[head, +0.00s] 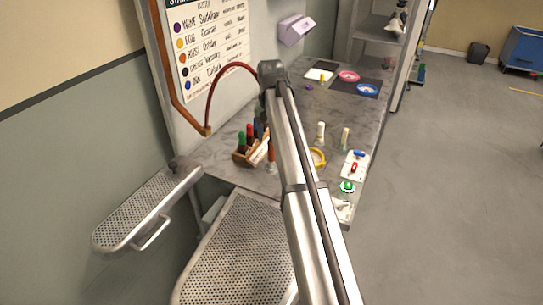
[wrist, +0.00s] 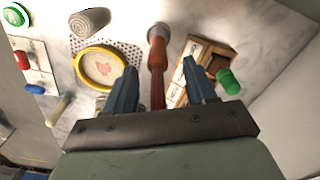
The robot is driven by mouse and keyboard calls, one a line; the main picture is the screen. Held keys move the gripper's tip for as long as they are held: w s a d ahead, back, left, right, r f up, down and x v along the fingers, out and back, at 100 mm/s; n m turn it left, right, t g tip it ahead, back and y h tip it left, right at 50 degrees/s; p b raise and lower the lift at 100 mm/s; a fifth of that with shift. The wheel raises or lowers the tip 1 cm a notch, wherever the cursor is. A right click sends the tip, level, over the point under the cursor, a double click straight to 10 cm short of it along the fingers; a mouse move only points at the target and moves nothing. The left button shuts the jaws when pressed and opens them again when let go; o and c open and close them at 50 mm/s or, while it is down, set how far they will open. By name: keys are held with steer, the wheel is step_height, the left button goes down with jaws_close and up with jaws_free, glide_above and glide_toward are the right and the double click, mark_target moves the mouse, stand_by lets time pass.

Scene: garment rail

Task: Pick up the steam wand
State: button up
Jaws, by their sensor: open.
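An orange-brown handled tool (wrist: 157,70), which may be the steam wand, lies between the two blue-grey fingers of my gripper (wrist: 163,82) in the wrist view. The fingers are apart on either side of it, and I cannot tell whether they touch it. Its pale, rounded end (wrist: 159,31) is farther from the palm. In the head view an orange-brown piece (head: 271,153) shows beside the wooden rack, partly covered by my arm. My gripper's fingers are hard to make out there.
A wooden rack (wrist: 223,51) with a green-capped bottle (wrist: 228,81) sits close to the right finger. A yellow ring (wrist: 82,82) and rolled grey cloth (wrist: 90,20) are to the left. A red hose (head: 216,84) arches behind my arm. Perforated boards (head: 140,213) stand at the front left.

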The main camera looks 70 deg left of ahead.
mark_target(272, 160)
steer(key=f, duration=0.5)
steer(key=shift+d, duration=0.3)
jaws_close()
